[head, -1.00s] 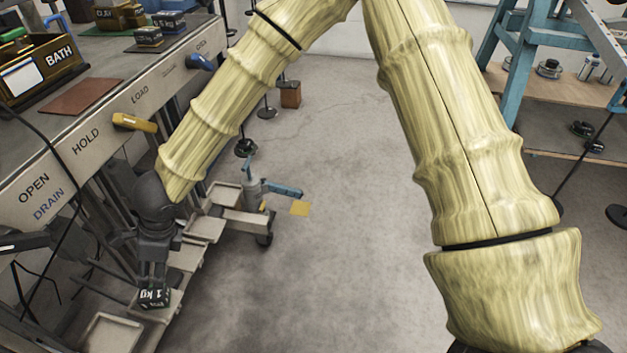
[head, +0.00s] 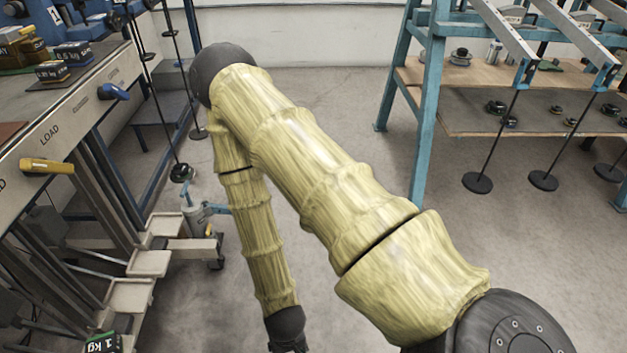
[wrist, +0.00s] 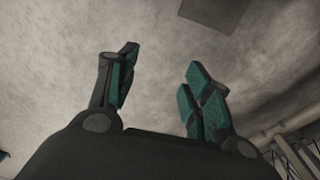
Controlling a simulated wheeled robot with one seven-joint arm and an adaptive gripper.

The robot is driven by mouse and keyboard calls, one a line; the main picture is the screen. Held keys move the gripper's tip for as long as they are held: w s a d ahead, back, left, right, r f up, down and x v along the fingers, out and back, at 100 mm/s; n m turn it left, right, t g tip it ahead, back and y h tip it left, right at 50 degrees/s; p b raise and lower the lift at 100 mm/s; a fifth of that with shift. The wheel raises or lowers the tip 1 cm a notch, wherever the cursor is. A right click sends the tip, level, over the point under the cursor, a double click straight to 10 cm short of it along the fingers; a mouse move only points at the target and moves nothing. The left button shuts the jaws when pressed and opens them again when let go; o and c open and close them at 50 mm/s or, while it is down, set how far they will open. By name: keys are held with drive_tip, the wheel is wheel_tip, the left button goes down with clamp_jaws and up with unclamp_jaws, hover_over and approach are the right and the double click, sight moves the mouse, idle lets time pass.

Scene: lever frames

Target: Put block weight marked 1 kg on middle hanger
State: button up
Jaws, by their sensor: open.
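The dark green block marked 1 kg (head: 102,343) is at the bottom left of the head view, cut off by the frame edge, by the stepped trays. My gripper (head: 288,349) is at the bottom edge of the head view, well right of the block, mostly cut off. In the wrist view my gripper (wrist: 160,85) is open, with nothing between its teal-padded fingers and bare floor beyond. Three black disc-ended hangers hang from the blue frame on the right; the middle one of these (head: 543,181) is empty. Other hangers (head: 182,172) hang at the left bench.
Stepped metal trays (head: 150,262) run beside the left bench (head: 75,110), which has yellow and blue handles. A blue-framed bench with wooden shelves (head: 560,125) stands at the right. A blue-handled jack (head: 200,218) stands near the trays. Open floor lies between.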

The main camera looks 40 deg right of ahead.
drive_tip(key=s+d+f+n, duration=0.1)
drive_tip(key=s+d+n, duration=0.2)
drive_tip(key=s, duration=0.3)
drive_tip(key=shift+s+d+n+g, duration=0.15)
drive_tip(key=shift+d+n+g, duration=0.25)
drive_tip(key=shift+d, duration=0.3)
